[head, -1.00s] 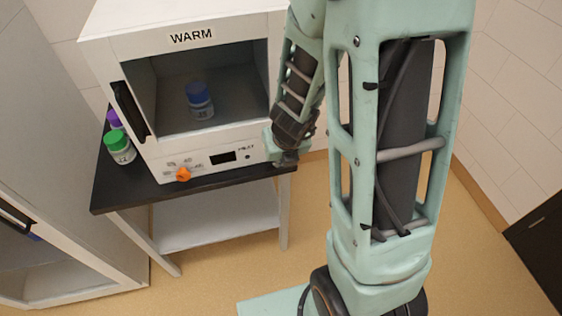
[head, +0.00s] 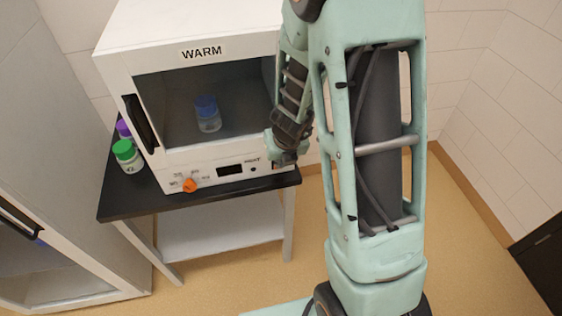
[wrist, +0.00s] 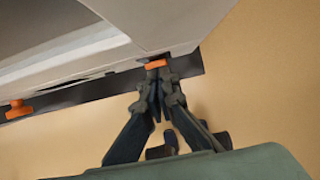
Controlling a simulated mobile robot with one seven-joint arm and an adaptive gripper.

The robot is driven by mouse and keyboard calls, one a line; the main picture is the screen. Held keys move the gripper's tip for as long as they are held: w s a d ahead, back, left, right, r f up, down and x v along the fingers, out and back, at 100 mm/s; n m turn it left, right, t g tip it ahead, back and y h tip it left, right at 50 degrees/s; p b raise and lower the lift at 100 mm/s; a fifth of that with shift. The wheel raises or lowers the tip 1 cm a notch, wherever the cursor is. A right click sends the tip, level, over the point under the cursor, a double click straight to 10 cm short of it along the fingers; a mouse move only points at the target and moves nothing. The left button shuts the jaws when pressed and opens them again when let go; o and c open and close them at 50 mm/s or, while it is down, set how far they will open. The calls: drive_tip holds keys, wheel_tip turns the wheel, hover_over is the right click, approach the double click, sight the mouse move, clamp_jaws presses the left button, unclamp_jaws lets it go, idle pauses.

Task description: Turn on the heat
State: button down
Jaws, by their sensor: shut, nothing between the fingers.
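The white warming cabinet (head: 185,60), labelled WARM, stands on a black-topped table in the head view. Its front panel has an orange dial knob (head: 190,185), a dark display (head: 230,170) and small lettering that seems to read HEAT near the right end. My gripper (head: 284,160) is at the panel's right end and hides what is there. In the wrist view, my gripper (wrist: 155,88) is shut and empty, its fingertips just below a small orange part (wrist: 156,64) on the cabinet. I cannot tell if they touch. The dial knob (wrist: 18,110) is far left.
A blue-capped bottle (head: 208,115) stands inside the cabinet behind its dark-handled front. A green-capped bottle (head: 127,156) and a purple-capped one (head: 123,130) stand on the table (head: 120,200) left of the cabinet. Another white cabinet (head: 60,150) is at left.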

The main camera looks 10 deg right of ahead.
drive_tip(key=shift+w+r, duration=0.1)
drive_tip(key=shift+w, duration=0.15)
drive_tip(key=shift+r, duration=0.1)
drive_tip(key=shift+r+p, duration=0.7)
drive_tip(key=shift+s, duration=0.1)
